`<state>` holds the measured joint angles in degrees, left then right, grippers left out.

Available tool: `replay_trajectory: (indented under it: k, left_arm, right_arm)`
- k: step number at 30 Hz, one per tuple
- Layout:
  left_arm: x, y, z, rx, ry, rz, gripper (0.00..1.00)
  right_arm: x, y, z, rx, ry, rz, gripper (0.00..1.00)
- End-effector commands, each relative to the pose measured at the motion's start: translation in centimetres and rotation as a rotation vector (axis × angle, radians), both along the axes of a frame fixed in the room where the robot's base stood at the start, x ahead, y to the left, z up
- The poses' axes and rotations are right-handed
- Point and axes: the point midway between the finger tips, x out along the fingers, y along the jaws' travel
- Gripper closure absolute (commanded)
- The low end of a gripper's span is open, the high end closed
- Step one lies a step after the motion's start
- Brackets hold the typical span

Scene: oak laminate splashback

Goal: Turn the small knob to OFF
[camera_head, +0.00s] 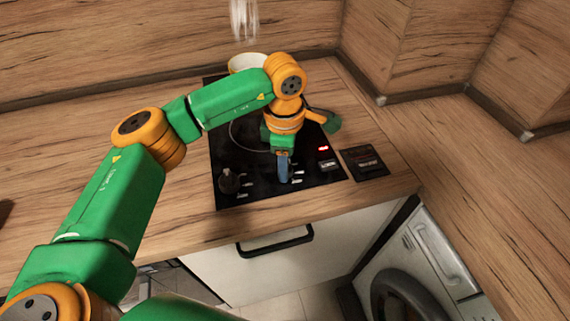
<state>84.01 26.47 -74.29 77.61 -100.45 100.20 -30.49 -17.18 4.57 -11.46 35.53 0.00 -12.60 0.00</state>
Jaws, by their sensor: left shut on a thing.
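The black hob (255,190) is set in the wooden worktop, with its controls along the front edge. My left gripper (284,181) points down at the front of the hob, right of a dark knob (229,182). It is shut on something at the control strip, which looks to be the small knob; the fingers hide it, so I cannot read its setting. A small red light (323,149) glows on the hob to the right of the gripper. My right gripper is out of view.
A pale yellow-rimmed bowl or pot (247,61) stands at the back of the hob, partly behind my arm, with whitish vapour above it. A dark plate (364,163) lies right of the hob. A drawer handle (275,242) and a washing machine (425,270) are below the worktop.

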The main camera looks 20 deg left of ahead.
Motion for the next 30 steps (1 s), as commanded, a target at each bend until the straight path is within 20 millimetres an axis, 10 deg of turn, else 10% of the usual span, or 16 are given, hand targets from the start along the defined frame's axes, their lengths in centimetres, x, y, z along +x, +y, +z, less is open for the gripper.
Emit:
replay_trajectory:
  k: [30]
  left_arm:
    - [-0.1,-0.1,-0.2,0.002,0.005,0.615,1.0]
  right_arm:
    - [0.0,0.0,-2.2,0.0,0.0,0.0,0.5]
